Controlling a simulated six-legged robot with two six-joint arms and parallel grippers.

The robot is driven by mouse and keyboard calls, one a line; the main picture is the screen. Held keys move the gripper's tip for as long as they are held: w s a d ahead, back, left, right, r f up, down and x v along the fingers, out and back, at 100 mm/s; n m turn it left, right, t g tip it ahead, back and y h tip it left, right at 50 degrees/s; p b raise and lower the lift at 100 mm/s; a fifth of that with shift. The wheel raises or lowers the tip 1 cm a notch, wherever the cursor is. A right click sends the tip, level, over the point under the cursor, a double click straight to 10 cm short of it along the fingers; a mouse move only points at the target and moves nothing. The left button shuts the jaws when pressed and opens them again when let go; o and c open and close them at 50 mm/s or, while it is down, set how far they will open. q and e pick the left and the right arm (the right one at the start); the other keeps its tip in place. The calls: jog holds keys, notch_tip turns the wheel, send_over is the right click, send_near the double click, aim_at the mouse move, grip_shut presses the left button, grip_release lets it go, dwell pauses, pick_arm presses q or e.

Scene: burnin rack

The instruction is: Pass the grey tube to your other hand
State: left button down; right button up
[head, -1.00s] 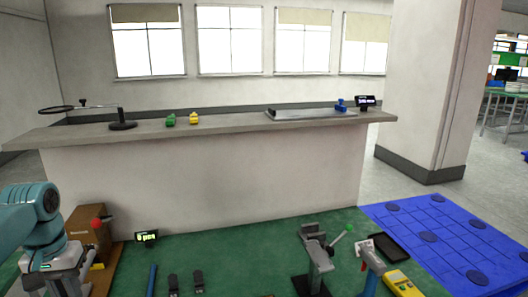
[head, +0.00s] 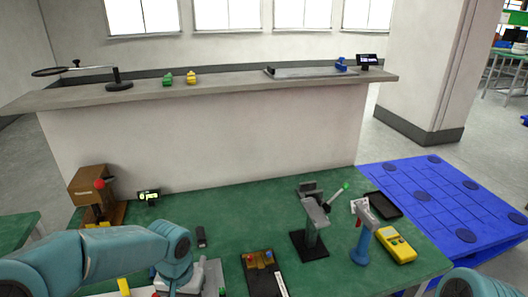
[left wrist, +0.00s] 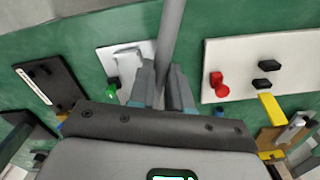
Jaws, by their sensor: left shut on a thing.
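The grey tube (left wrist: 170,35) shows in the left wrist view as a plain grey rod running up to the top edge. My left gripper (left wrist: 167,82) is shut on it, with a finger on either side of its lower part. The tube's lower end is hidden by the gripper. In the head view my left arm reaches in from the left to the lower middle, and I cannot make out the tube or the fingertips there. Only a teal link of my right arm shows at the bottom right of the head view; its gripper is out of view.
On the green table are a brown box with a red knob (head: 90,185), a small display (head: 149,197), a dark panel (head: 262,278), a grey upright fixture (head: 312,228), a blue-handled tool (head: 362,235), a yellow meter (head: 396,246) and a black tray (head: 383,205).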

pick_arm(q)
jog(key=shift+w+d, duration=0.1)
jog(key=shift+w, duration=0.25)
pick_arm(e)
jog(key=shift+o, duration=0.6)
jog(key=w+d+r+m+t, duration=0.25)
jog(key=w+r+m, duration=0.45)
jog(key=w+r, duration=0.65)
jog(key=w+r+t+y, duration=0.15)
jog(key=w+r, duration=0.35)
jog(key=r, duration=0.5)
jog(key=w+r+t+y, duration=0.15)
jog(key=w+r, duration=0.35)
jog(key=r, duration=0.5)
pick_arm(q)
jog(key=w+d+r+m, duration=0.2)
jog(key=d+m, duration=0.6)
jog(key=d, duration=0.8)
jog(key=shift+d+r, duration=0.35)
jog(key=shift+r, duration=0.25)
pick_arm(e)
jog(key=x, duration=1.2)
jog(key=shift+w+n, duration=0.25)
jog(key=shift+n, duration=0.15)
jog(key=shift+a, duration=0.1)
jog(key=shift+c, duration=0.3)
